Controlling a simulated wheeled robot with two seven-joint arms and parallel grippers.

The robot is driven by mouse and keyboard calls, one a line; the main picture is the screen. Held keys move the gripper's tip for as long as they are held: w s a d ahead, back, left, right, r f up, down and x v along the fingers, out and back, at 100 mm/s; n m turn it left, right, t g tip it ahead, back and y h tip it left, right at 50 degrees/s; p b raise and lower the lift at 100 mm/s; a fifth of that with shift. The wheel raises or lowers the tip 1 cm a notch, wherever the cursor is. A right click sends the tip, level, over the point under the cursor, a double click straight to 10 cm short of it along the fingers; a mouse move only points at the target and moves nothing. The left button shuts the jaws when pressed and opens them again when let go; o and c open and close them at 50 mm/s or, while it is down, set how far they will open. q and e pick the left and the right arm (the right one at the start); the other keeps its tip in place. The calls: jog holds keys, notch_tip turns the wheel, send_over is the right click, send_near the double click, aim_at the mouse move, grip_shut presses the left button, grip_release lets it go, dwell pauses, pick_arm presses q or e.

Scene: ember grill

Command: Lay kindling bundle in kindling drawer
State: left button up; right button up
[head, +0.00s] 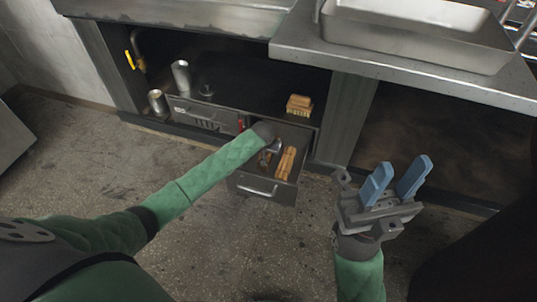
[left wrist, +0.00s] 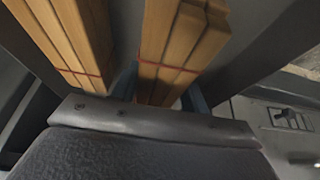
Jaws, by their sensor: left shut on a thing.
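The kindling drawer (head: 268,190) is pulled open under the counter. My left gripper (left wrist: 160,95) is down in the drawer, shut on a kindling bundle (left wrist: 184,42) of light wooden sticks with a red tie. In the head view my left wrist mostly hides its fingers and the held bundle. A second kindling bundle (head: 287,163) lies in the drawer beside the held one; it also shows at the left of the left wrist view (left wrist: 65,40). I cannot tell whether the held bundle touches the drawer floor. My right gripper (head: 397,181) is open and empty, right of the drawer.
A small wooden block or bundle (head: 299,105) sits on the shelf above the drawer. Metal cups (head: 180,75) stand at the left of the shelf area. A closed-looking drawer front (head: 203,115) is left of the open drawer. A steel pan (head: 415,38) rests on the counter.

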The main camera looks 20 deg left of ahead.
pick_arm(q)
jog(key=shift+s+f, duration=0.15)
jog(key=shift+f, duration=0.2)
jog(key=shift+f, duration=0.1)
jog(key=o, duration=1.1)
